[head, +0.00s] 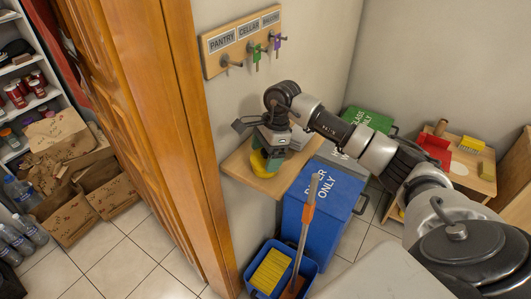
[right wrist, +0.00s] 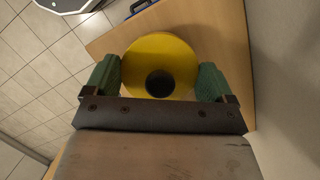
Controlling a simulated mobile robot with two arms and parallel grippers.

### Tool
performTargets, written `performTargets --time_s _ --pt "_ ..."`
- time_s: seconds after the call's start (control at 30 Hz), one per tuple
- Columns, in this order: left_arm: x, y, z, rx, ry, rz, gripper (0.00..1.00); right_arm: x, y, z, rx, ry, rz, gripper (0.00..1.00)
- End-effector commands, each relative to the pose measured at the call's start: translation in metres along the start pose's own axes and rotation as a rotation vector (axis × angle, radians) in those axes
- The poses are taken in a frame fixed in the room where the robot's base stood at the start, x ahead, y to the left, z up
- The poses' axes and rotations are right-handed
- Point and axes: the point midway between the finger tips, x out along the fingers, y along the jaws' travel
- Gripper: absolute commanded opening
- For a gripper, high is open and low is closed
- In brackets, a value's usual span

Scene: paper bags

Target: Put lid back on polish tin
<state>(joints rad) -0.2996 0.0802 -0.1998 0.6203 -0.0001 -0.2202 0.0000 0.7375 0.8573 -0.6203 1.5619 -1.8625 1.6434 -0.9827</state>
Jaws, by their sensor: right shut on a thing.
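My right gripper (head: 268,137) reaches over a small wooden wall shelf (head: 285,183). Its green fingers also show in the right wrist view (right wrist: 158,82), one on each side of a yellow round thing (right wrist: 134,66). They are shut on it. It has a dark round middle, and in the head view its yellow edge (head: 260,166) shows low between the fingers, at the shelf top. I cannot tell whether it is the polish tin, its lid or something else. A pale round thing (head: 459,170) lies on the bench at right; I cannot tell what it is. My left gripper is not in view.
A key rack (head: 241,40) hangs above the shelf. Below stand a blue paper bin (head: 339,190), a green bin (head: 368,118) and a blue bucket (head: 254,251) with a mop. A wooden door (head: 160,110) stands at left. Paper bags (head: 70,205) stand beyond it.

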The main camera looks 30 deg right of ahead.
Motion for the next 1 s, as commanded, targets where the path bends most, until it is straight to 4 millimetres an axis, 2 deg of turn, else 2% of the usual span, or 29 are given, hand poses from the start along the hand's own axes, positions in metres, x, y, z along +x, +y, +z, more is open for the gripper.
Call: performTargets --time_s 0.9,0.93,1.0 --pt "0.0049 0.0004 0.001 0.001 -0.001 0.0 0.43 -0.0002 -0.0003 -0.0004 0.0 0.0 -0.001 0.62" --pt "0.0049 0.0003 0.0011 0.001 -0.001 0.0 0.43 -0.0002 -0.0003 -0.0004 0.0 0.0 -0.001 0.88" --pt "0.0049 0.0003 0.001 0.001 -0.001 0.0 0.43 -0.0002 -0.0003 -0.0004 0.0 0.0 -0.001 0.98"
